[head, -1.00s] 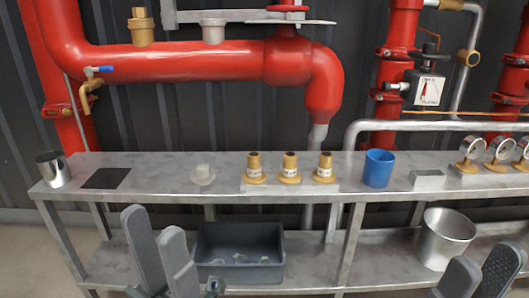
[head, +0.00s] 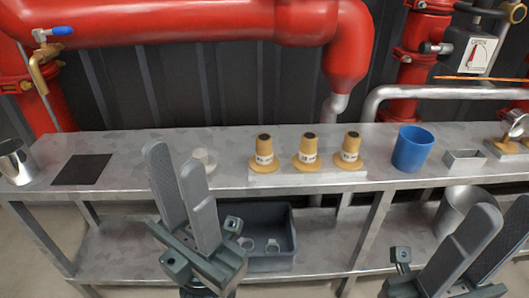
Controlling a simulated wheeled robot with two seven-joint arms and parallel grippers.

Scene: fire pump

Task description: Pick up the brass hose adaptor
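Three similar brass adaptors with pale labels stand upright in a row on a light plate on the metal bench: left (head: 264,156), middle (head: 306,152) and right (head: 349,151). The labels are too small to read. My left gripper (head: 175,162) is open and empty, fingers pointing up in the picture, to the left of the row and apart from it. It partly covers a small pale grey fitting (head: 205,157). My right gripper (head: 503,210) is at the lower right, its fingers apart and empty, far from the adaptors.
A grey bin (head: 270,240) and a steel bucket (head: 455,207) are below. Red pipes (head: 170,22) run behind.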

